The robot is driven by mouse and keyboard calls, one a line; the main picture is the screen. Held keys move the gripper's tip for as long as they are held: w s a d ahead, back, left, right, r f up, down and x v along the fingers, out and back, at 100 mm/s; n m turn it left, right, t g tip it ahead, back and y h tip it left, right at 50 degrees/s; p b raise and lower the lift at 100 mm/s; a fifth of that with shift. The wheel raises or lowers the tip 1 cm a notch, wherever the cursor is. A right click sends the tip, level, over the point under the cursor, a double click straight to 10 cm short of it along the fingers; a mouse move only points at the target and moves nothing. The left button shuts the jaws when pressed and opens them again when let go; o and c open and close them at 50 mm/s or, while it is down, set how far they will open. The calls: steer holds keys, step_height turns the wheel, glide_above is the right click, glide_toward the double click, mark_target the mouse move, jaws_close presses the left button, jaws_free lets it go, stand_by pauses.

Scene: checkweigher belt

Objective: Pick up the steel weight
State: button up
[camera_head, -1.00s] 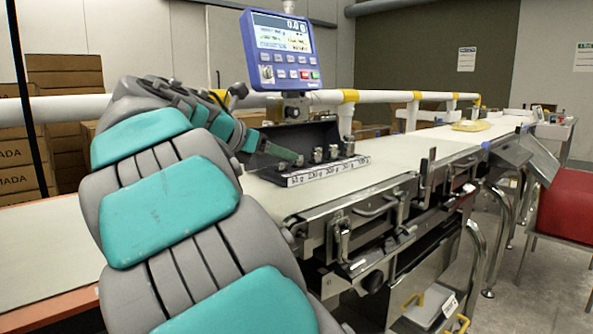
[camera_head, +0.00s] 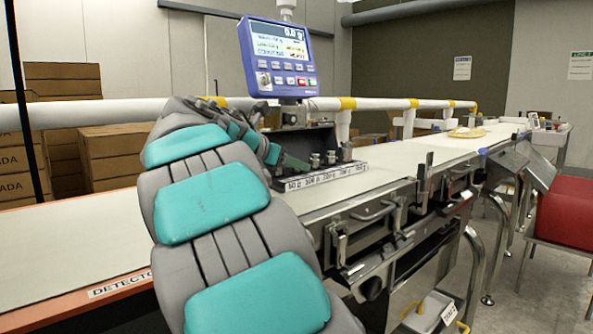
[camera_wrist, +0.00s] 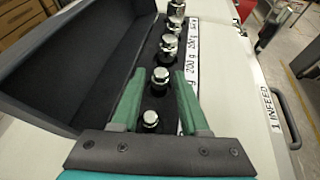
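Several shiny steel weights stand upright in a row in a black-lined holder (camera_wrist: 85,55), above a white label strip with gram marks. The task does not say which weight is meant. In the wrist view, a small weight (camera_wrist: 150,118) is between my gripper's green fingers, near the palm, and a larger one (camera_wrist: 160,78) shows between the fingertips. My gripper (camera_wrist: 159,80) is open; no grip on a weight shows. In the head view my gripper (camera_head: 292,163) is at the holder's left end, with weights (camera_head: 315,160) to its right. Contact cannot be told.
The holder stands on a pale conveyor (camera_head: 390,172) below a blue display unit (camera_head: 278,58). A white rail (camera_head: 375,104) runs behind. A yellow item (camera_head: 466,132) lies farther along the belt. Boxes (camera_head: 108,150) are stacked behind left.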

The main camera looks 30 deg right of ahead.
jaws_close()
stand_by(0.5)
